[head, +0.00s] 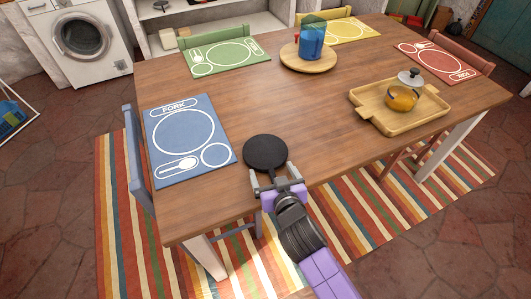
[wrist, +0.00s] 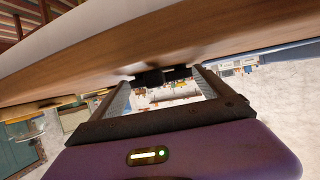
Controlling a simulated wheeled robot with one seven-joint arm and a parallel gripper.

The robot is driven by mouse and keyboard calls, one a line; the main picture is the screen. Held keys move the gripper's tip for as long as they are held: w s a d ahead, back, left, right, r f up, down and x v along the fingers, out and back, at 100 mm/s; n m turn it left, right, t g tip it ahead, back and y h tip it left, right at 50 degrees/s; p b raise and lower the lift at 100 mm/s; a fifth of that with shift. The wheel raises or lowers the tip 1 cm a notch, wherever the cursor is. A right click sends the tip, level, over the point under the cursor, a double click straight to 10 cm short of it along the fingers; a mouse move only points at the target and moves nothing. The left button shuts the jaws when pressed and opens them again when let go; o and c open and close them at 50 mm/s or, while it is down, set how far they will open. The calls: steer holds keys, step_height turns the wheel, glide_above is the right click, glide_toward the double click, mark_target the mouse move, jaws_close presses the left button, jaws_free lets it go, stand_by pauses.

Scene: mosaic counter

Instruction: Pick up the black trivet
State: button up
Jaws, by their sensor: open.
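The black trivet (head: 265,152) is a flat round disc lying on the wooden table near its front edge, right of the blue placemat. My gripper (head: 273,174) is open at the table's front edge, its two fingers apart and pointing toward the trivet's near side. The fingertips are close to the trivet's near rim; I cannot tell whether they touch it. In the wrist view my open gripper (wrist: 160,80) spans a gap with small dark shapes at its far end. I cannot tell whether these are finger pads or the trivet.
The table is clear around the trivet.

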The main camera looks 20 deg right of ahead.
jaws_close()
stand_by(0.3)
stand_by(1.0)
steer(key=shift+r, duration=0.1)
